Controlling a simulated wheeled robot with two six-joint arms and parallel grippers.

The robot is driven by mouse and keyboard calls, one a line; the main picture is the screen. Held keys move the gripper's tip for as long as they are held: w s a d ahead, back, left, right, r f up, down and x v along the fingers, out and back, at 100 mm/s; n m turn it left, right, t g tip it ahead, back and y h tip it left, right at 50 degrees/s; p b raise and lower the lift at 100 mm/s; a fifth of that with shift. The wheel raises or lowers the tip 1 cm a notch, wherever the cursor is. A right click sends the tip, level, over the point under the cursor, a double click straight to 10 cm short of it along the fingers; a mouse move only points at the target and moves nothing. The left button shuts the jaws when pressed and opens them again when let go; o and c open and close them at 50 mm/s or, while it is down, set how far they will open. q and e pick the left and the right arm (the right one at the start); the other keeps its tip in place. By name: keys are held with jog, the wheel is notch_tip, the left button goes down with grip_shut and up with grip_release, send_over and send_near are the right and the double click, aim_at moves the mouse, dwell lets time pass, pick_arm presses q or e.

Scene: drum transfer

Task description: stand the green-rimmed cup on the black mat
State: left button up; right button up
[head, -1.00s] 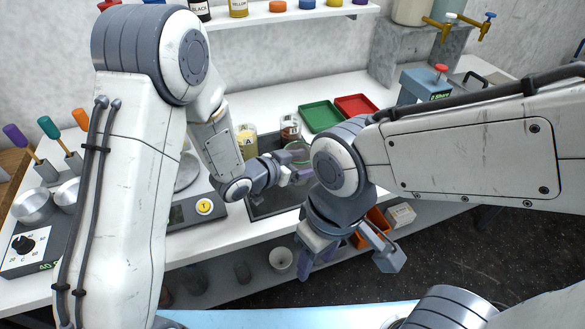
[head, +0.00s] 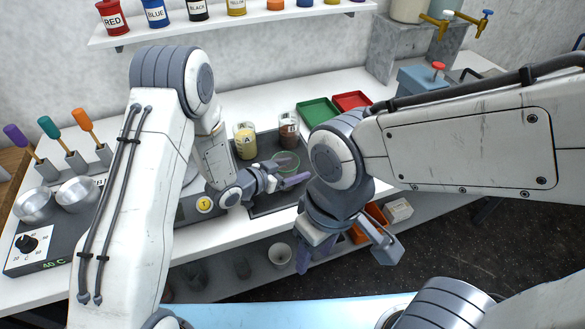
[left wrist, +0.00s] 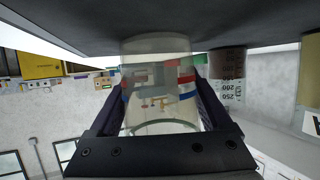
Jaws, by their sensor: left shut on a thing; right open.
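The clear green-rimmed cup (head: 285,160) is between the fingers of my left gripper (head: 282,178), which is shut on it. In the left wrist view the see-through cup (left wrist: 160,85) fills the space between the fingers, and the picture is upside down. The cup is over the black mat (head: 262,200), its base at or very close to the dark surface. I cannot tell whether it touches. My right gripper (head: 343,250) is open and empty, in front of the bench edge.
A yellow-filled beaker marked A (head: 245,142) and a brown-filled beaker (head: 288,128) stand at the mat's back. Green (head: 319,114) and red (head: 352,101) trays lie behind right. A scale with a yellow button (head: 204,204) is left of the mat.

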pick_arm(q)
jog(key=o, duration=1.1)
jog(key=shift+f, duration=0.15)
jog(key=shift+s+a+r, duration=0.1)
jog(key=shift+a+r, duration=0.05)
jog(key=shift+r, duration=0.1)
jog(key=b+v, duration=0.1)
jog(key=v, duration=1)
jog(key=shift+s+a, duration=0.1)
jog(key=shift+a, duration=0.05)
jog(key=shift+r+g+y, duration=0.15)
jog(key=shift+g+y, duration=0.15)
jog(key=shift+y, duration=0.9)
jog(key=s+r+g+y, duration=0.2)
jog(key=s+r, duration=0.1)
jog(key=s, duration=0.5)
jog(key=s+r+n+g+y, duration=0.1)
jog(key=s+r+g+y, duration=0.1)
jog(key=s, duration=0.7)
jog(key=s+r+n+g+y, duration=0.1)
jog(key=s+r+g, duration=0.3)
jog(key=s, duration=0.4)
jog(key=shift+s+d+y, duration=0.2)
jog(key=shift+d+y, duration=0.2)
jog(key=shift+y, duration=0.5)
